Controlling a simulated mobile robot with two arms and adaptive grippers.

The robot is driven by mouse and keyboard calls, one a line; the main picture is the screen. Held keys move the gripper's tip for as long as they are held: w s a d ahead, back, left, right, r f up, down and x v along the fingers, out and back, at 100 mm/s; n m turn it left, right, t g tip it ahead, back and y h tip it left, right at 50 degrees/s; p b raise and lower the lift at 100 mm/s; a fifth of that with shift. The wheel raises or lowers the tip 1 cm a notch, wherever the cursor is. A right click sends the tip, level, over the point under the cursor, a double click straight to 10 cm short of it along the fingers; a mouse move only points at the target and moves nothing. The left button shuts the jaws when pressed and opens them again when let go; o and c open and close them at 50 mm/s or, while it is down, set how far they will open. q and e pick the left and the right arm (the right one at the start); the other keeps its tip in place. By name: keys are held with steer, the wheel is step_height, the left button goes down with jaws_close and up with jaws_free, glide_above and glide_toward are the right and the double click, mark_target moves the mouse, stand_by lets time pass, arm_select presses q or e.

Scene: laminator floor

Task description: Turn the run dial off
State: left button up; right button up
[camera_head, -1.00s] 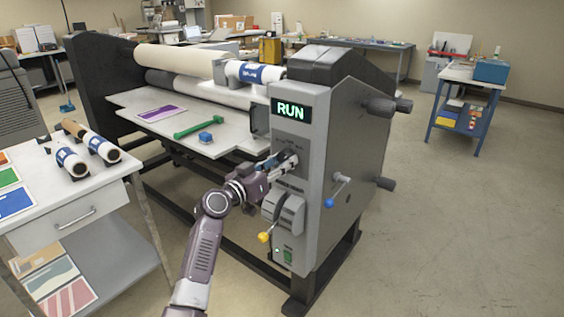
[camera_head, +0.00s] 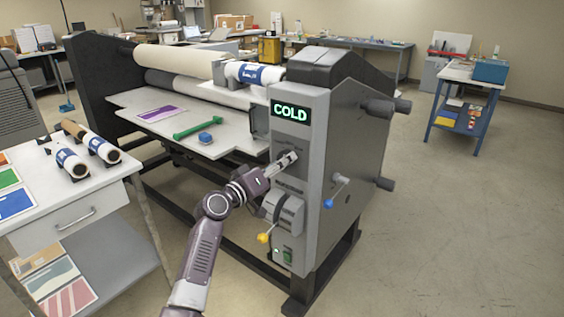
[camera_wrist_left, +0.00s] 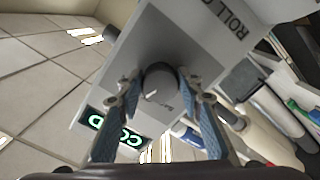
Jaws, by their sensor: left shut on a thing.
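The laminator's display (camera_head: 291,111) reads COLD in the head view; it also shows, tilted, in the left wrist view (camera_wrist_left: 117,132). The run dial (camera_wrist_left: 160,84) is a round grey knob on the grey control panel (camera_head: 311,134), below the display. My left gripper (camera_head: 288,158) is at the dial, with its two blue-padded fingers (camera_wrist_left: 160,98) on either side of the knob, shut on it. In the head view the fingers hide most of the dial. My right gripper is not in view.
Below the dial are a yellow-tipped lever (camera_head: 264,238) and a green switch (camera_head: 287,256). A blue-tipped lever (camera_head: 337,177) sticks out to the right. A white side table (camera_head: 60,205) with rolls stands left.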

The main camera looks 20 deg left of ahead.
arm_select(q)
steer(key=shift+n+p, duration=0.4)
steer(key=shift+n, duration=1.1)
steer(key=o, duration=1.1)
steer(key=shift+s, duration=0.1)
steer(key=v, duration=1.2)
steer(key=shift+r, duration=0.1)
